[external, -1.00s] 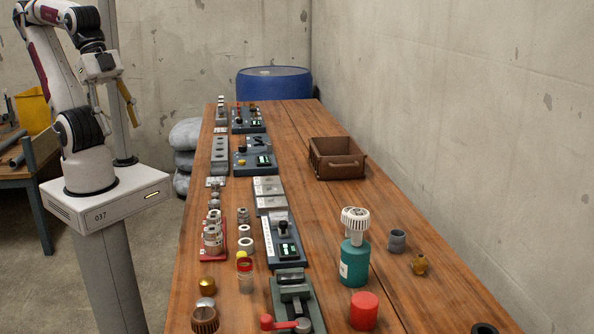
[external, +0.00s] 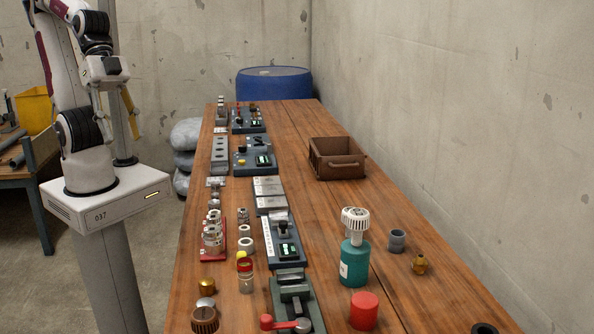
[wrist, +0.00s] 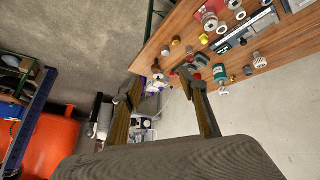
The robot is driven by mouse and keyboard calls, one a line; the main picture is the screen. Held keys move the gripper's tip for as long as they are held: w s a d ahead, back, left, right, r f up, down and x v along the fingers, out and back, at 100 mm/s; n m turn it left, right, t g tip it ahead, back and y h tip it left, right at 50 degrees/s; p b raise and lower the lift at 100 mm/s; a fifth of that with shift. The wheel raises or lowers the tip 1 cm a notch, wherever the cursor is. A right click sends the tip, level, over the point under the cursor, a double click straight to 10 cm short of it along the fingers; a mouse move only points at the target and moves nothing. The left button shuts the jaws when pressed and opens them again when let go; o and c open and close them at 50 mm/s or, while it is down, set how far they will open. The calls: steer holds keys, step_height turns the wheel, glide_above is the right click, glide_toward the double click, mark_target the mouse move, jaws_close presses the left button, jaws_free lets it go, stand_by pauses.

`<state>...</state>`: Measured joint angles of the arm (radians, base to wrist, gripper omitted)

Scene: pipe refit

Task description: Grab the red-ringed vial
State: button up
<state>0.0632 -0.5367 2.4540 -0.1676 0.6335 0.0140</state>
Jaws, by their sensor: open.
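The red-ringed vial (external: 245,268) stands upright on the wooden workbench (external: 330,230), near its left side, in the external view. It is a small clear vial with a red band near its top. My gripper (external: 117,106) hangs at the far left, beside the bench and well away from the vial, with its two yellowish fingers spread and nothing between them. In the wrist view my gripper (wrist: 163,92) is open, with the bench beyond the fingertips; I cannot surely pick out the vial there.
A red rack (external: 222,243) with metal fittings stands behind the vial. A gold cap (external: 207,287) lies close left. A teal bottle (external: 355,262) and red cap (external: 363,311) stand farther right.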

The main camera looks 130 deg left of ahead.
steer(key=w+d+f+n+t, duration=0.1)
steer(key=w+d+f, duration=0.15)
steer(key=w, duration=0.45)
steer(key=w+d+f+n+t, duration=0.1)
steer(key=w+d+f+n, duration=0.15)
steer(key=w, duration=0.45)
steer(key=w+d+f+n+t, duration=0.1)
steer(key=w+f, duration=0.2)
steer(key=w, duration=0.4)
steer(key=n+y, duration=0.4)
steer(key=y, duration=0.6)
glide_toward(247, 276)
steer(key=shift+w+a+f, duration=0.2)
steer(key=shift+a+f, duration=0.15)
steer(key=shift+f, duration=0.25)
steer(key=shift+w+a+f, duration=0.25)
steer(key=shift+a+f, duration=0.1)
steer(key=shift+f, duration=0.25)
steer(key=shift+s+a+f+y, duration=0.35)
steer(key=shift+s+a+y, duration=0.05)
steer(key=shift+w, duration=0.1)
steer(key=shift+x, duration=1.25)
steer(key=shift+x, duration=2.55)
